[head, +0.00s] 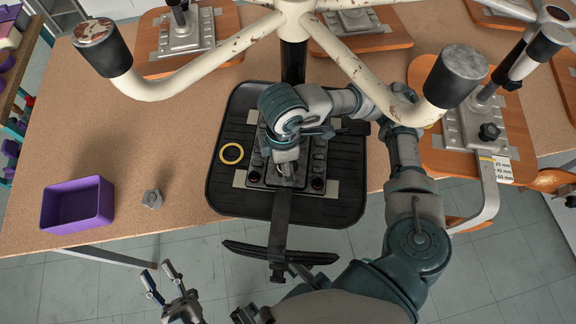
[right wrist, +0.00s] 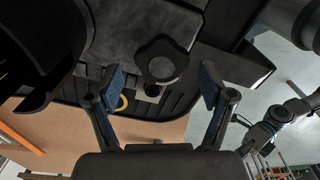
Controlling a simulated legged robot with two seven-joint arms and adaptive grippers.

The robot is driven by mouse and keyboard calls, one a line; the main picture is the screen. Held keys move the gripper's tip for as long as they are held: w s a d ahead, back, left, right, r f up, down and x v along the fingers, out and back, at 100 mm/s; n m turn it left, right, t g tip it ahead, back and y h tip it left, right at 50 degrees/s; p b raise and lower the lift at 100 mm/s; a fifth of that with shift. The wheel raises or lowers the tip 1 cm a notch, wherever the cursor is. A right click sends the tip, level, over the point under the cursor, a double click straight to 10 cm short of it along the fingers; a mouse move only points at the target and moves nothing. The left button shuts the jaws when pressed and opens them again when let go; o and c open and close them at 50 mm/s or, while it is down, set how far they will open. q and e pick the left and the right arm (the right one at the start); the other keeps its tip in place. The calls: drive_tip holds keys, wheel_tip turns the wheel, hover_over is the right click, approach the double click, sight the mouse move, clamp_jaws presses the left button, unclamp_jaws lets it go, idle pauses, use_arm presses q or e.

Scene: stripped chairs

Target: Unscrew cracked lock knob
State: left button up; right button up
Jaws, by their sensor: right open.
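A dark lobed lock knob (right wrist: 162,60) shows in the right wrist view, set on the grey underside mechanism of a black chair seat (head: 235,115). I cannot make out a crack in it. My right gripper (right wrist: 160,90) is open, with its blue-padded fingers spread on either side below the knob and apart from it. In the head view my right arm's wrist covers the middle of the mechanism and hides the knob. My left gripper (head: 160,279) is open and empty, low in front of the table's edge.
A purple bin (head: 77,205) and a grey lobed knob (head: 152,199) stand on the table at left. A yellow ring (head: 231,153) lies on the seat. A cream chair base (head: 345,60) spreads overhead. Wooden boards with metal plates (head: 470,130) lie behind and right.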

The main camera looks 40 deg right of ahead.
use_arm(q)
drive_tip(key=shift+f, duration=0.1)
use_arm(e)
drive_tip(key=shift+f, duration=0.1)
drive_tip(key=shift+m, duration=0.8)
drive_tip(key=m, duration=0.3)
drive_tip(key=shift+d+m, duration=0.2)
drive_tip(key=shift+m, duration=0.2)
drive_tip(key=m, duration=0.3)
drive_tip(key=shift+m, duration=0.3)
use_arm(q)
drive_tip(key=shift+r+p, duration=0.3)
drive_tip(key=shift+r, duration=0.25)
use_arm(e)
drive_tip(key=m, duration=0.3)
drive_tip(key=shift+d, duration=0.1)
